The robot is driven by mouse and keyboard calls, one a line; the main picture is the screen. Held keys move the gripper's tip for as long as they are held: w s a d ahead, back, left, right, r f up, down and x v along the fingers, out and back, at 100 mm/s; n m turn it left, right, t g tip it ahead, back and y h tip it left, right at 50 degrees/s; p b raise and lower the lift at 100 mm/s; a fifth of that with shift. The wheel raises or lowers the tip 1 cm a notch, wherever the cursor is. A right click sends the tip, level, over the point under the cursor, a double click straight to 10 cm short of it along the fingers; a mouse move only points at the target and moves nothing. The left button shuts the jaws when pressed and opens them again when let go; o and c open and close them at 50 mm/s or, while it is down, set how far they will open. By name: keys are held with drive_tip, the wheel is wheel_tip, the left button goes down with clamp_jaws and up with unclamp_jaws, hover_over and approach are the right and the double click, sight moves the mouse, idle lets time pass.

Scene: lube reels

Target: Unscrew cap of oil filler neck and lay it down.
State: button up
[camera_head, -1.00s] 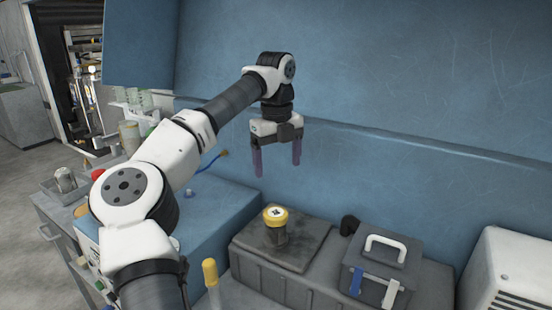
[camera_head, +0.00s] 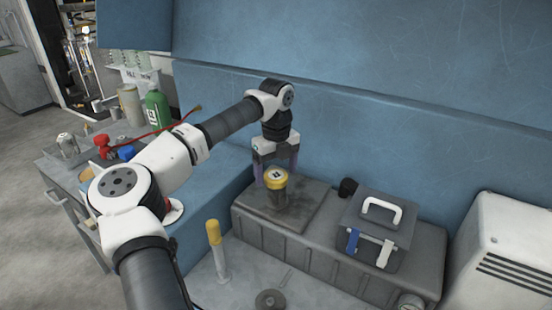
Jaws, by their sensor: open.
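The oil filler neck (camera_head: 275,199) is a short dark cylinder standing upright on a dark plate on top of a grey ribbed tank. Its yellow cap (camera_head: 276,178), with a pale marked disc on top, sits on the neck. My gripper (camera_head: 275,180) points down over it, with its purple fingers apart. One finger shows to the left of the cap and the other to its right, somewhat behind it. I cannot tell whether either finger touches the cap.
A grey box with a white handle (camera_head: 381,207) stands on the tank to the right, beside a small black fitting (camera_head: 347,187). A yellow-topped post (camera_head: 214,235) rises in front. A blue wall (camera_head: 400,140) stands close behind. A cart at left holds a green bottle (camera_head: 157,110).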

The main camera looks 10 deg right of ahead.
sight(276, 175)
drive_tip(key=shift+f, duration=0.1)
drive_tip(key=c, duration=1.1)
drive_tip(key=shift+o, duration=0.2)
drive_tip(key=shift+f+n+b, duration=0.1)
drive_tip(key=shift+n+b, duration=0.35)
drive_tip(key=shift+n, duration=0.65)
drive_tip(key=n, duration=0.3)
drive_tip(key=shift+b, duration=0.3)
drive_tip(key=shift+r, duration=0.25)
drive_tip(key=shift+r+p, duration=2.35)
drive_tip(key=shift+r, duration=1.25)
